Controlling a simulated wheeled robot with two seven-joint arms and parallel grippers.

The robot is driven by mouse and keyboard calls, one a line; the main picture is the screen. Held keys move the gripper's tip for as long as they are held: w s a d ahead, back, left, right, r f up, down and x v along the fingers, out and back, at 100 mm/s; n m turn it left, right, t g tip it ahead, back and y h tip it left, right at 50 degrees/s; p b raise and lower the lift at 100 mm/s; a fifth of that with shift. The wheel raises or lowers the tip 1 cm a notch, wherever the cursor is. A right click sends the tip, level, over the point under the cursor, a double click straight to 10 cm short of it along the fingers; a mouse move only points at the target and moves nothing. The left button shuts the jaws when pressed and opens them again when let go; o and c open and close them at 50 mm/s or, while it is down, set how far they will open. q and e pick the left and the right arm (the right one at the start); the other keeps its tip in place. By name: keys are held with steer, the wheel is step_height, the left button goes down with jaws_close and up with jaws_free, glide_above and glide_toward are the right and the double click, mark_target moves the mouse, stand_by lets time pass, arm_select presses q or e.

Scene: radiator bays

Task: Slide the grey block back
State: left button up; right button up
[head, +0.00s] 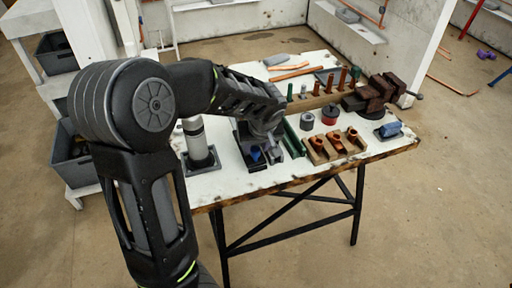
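My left arm reaches in from the left over the white worktable (215,183). My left gripper (265,152) points down near the table's front middle, and its fingers blend with dark parts there. I cannot tell whether they are open or shut. A dark grey piece with a small blue part (255,154) sits right under or beside the hand. I cannot tell whether the gripper touches it. No grey block stands out clearly; the hand may hide it. My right gripper is not in view.
A wooden block with copper fittings (338,145), a grey roll (307,121), a red-and-black round item (329,115) and a dark vise (377,93) stand to the right. A blue item on a grey base (390,129) lies near the right edge. A white-grey cylinder (196,140) stands left.

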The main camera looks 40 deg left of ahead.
arm_select(q)
steer(key=shift+x, duration=1.15)
steer(key=shift+c, duration=0.3)
jaws_close()
stand_by(0.3)
